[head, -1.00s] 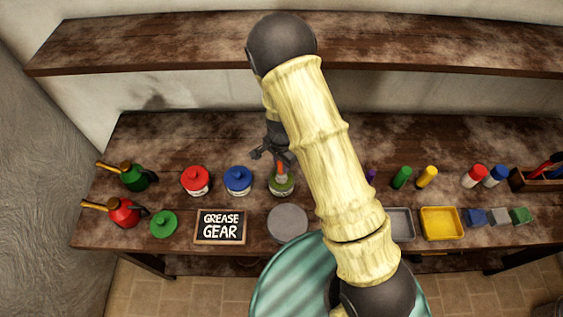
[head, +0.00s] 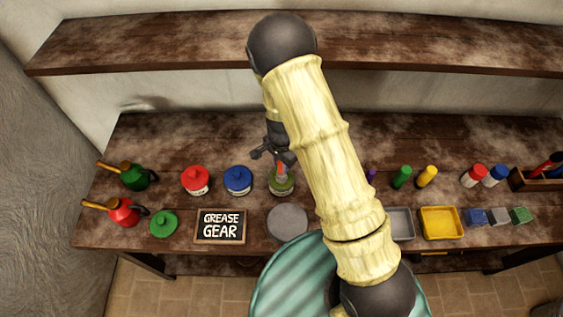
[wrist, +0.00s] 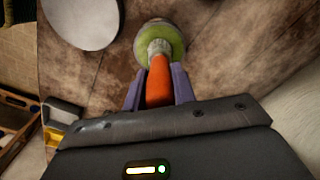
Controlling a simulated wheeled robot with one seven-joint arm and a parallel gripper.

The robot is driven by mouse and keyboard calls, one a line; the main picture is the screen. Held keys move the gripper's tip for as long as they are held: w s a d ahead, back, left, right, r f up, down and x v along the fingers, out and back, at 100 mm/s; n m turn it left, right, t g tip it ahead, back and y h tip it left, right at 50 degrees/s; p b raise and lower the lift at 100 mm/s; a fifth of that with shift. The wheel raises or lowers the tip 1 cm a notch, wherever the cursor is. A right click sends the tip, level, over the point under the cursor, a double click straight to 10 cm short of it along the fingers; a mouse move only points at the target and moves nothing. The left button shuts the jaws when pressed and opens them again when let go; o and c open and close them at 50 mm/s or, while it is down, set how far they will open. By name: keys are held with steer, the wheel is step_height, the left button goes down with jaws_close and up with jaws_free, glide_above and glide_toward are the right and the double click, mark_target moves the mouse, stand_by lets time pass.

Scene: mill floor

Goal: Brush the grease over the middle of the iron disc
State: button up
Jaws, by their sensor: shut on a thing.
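My gripper (wrist: 158,90) is shut on the orange handle of a brush (wrist: 159,78). In the head view, my gripper (head: 277,156) is over the middle of the bench, with the brush (head: 281,170) pointing down. The brush's pale lower end is at the open green jar (wrist: 172,32), which also shows in the head view (head: 281,187). How deep the bristles reach into it is hidden. The grey iron disc (head: 287,221) lies flat in front of the jar, apart from the brush. It also shows in the wrist view (wrist: 82,20).
Red (head: 196,181) and blue (head: 238,180) lidded jars stand left of the green one. A green lid (head: 163,223) and a "GREASE GEAR" sign (head: 220,226) lie in front. A grey tray (head: 401,223) and yellow tray (head: 441,223) are right. A shelf (head: 180,40) hangs above.

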steer(key=shift+s, duration=0.1)
stand_by(0.3)
steer(key=shift+r+p, duration=2.95)
steer(key=shift+r, duration=0.55)
